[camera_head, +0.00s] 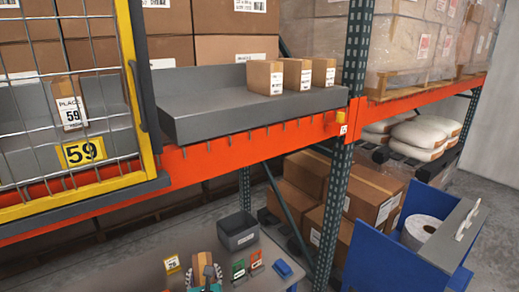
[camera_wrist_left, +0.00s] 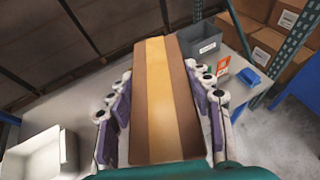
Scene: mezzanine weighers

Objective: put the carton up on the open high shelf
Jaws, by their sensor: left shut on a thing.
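The brown carton (camera_wrist_left: 157,95), with a paler tape strip along it, is between the fingers of my left gripper (camera_wrist_left: 160,80), which is shut on it. In the head view the carton (camera_head: 202,259) and my left gripper (camera_head: 205,273) are at the bottom edge, over the table and well below the shelf. The open high shelf (camera_head: 215,108) is a grey tray on the orange beam. Three small cartons (camera_head: 297,76) stand in a row at its right end; its left and middle are bare. My right gripper is not in view.
A yellow-framed mesh gate (camera_head: 148,95) with a 59 sign (camera_head: 82,151) covers the bay left of the shelf. The orange beam (camera_head: 240,143) and blue upright (camera_head: 342,160) stand close. A grey bin (camera_head: 238,231) and white bin (camera_wrist_left: 40,158) are on the table.

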